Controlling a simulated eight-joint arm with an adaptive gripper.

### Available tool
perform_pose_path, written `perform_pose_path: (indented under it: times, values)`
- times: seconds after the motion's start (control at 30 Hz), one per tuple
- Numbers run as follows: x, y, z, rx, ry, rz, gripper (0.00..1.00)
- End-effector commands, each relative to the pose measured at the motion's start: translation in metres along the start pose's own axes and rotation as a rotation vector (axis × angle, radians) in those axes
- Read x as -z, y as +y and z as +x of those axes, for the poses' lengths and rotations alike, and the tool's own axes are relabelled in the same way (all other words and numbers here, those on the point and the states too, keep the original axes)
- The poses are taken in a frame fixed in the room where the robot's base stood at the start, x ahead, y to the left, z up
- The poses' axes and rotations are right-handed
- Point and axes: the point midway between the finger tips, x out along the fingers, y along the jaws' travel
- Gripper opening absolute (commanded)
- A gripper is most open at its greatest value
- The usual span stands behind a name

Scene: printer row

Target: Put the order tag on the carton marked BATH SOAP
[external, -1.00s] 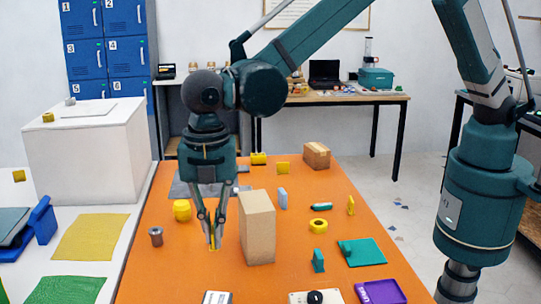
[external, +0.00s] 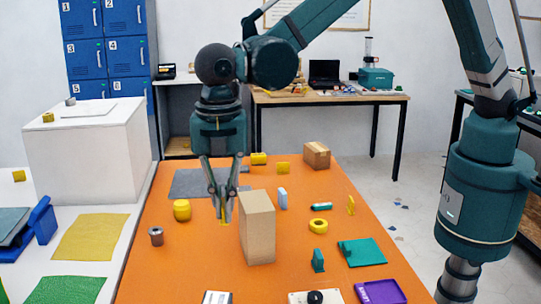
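My gripper (external: 223,219) is above the orange table, just left of the tall tan carton (external: 257,230). Its fingers close together around a small yellow piece (external: 224,221), held clear of the table. The piece is too small to tell for certain whether it is the order tag. The tall carton stands upright, with no readable marking on the sides in view. A smaller brown carton (external: 316,155) with tape sits at the far right of the table. I cannot read BATH SOAP on either one.
A yellow pot (external: 182,210) and a dark can (external: 156,236) stand at left. The front-left table is mostly clear.

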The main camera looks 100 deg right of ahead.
Motion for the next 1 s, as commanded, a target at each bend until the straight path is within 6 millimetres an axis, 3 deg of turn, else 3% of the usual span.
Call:
perform_pose_path:
  times: [0.03,0.2,0.5,0.7,1.0]
  values:
    - [-0.007,-0.006,-0.014,0.000,0.000,-0.002,0.00]
    - [-0.030,-0.026,-0.048,0.000,0.000,-0.014,0.00]
    - [-0.063,-0.059,-0.094,0.000,0.000,-0.033,0.00]
    - [-0.073,-0.070,-0.106,-0.001,0.000,-0.041,0.00]
    - [-0.075,-0.072,-0.108,-0.001,0.000,-0.043,0.00]
